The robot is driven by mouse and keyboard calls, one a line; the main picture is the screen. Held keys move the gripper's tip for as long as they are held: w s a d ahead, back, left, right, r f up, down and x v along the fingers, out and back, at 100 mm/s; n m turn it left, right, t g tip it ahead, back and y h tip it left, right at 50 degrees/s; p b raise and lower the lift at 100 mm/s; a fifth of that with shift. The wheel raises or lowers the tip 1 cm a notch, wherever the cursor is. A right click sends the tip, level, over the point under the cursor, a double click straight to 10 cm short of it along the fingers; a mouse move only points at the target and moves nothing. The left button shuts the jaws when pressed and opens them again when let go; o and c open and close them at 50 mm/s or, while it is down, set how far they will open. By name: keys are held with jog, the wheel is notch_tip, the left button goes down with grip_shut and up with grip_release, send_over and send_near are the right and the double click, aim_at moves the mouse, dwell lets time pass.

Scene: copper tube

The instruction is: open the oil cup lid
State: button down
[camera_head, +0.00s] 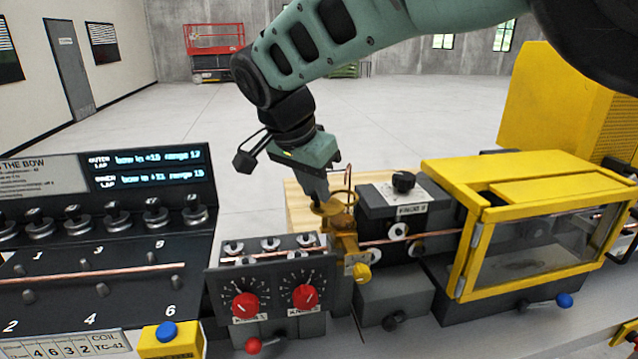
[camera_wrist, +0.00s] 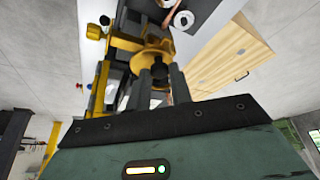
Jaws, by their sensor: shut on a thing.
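The brass oil cup (camera_head: 343,222) stands on the machine between the red-knob panel and the dark block to its right. My gripper (camera_head: 322,206) points down at the cup's left side, its fingertips at the cup's top. In the wrist view my two dark fingers (camera_wrist: 161,88) reach the round brass top of the oil cup (camera_wrist: 150,56), with a small dark part between them. My gripper is shut on the oil cup lid. The fingers hide part of the lid, and its exact angle is hard to tell.
A copper tube (camera_head: 385,241) runs through the machine beside the cup. The red-knob panel (camera_head: 275,304) stands front left. A yellow-framed guard (camera_head: 468,245) stands right. A wooden crate (camera_head: 300,207) lies behind; the floor beyond is open.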

jog(key=c, duration=1.3)
grip_release()
jog(key=b+v, duration=0.2)
jog(key=v, duration=1.5)
jog(key=shift+s+r, duration=0.15)
jog(key=shift+r, duration=0.1)
jog(key=s+d+f+n+g+y+b, duration=0.1)
jog(key=d+f+n+b, duration=0.2)
jog(key=f, duration=0.4)
jog(key=s+d+f+n+g+y+b, duration=0.1)
jog(key=d+f+n+g, duration=0.15)
jog(key=d+f, duration=0.35)
jog(key=s+d+f+n+b, duration=0.1)
jog(key=s+d+f+n, duration=0.2)
jog(key=s+f, duration=0.3)
jog(key=s+d+f+n+b, duration=0.2)
jog(key=s+d+f, duration=0.4)
jog(key=f, duration=0.3)
jog(key=s+d+f+n+y+b, duration=0.1)
jog(key=s+d+f+n, duration=0.3)
jog(key=s+f, duration=0.3)
jog(key=shift+s+d+f, duration=0.15)
jog(key=shift+s+d, duration=0.4)
jog(key=shift+d, duration=0.05)
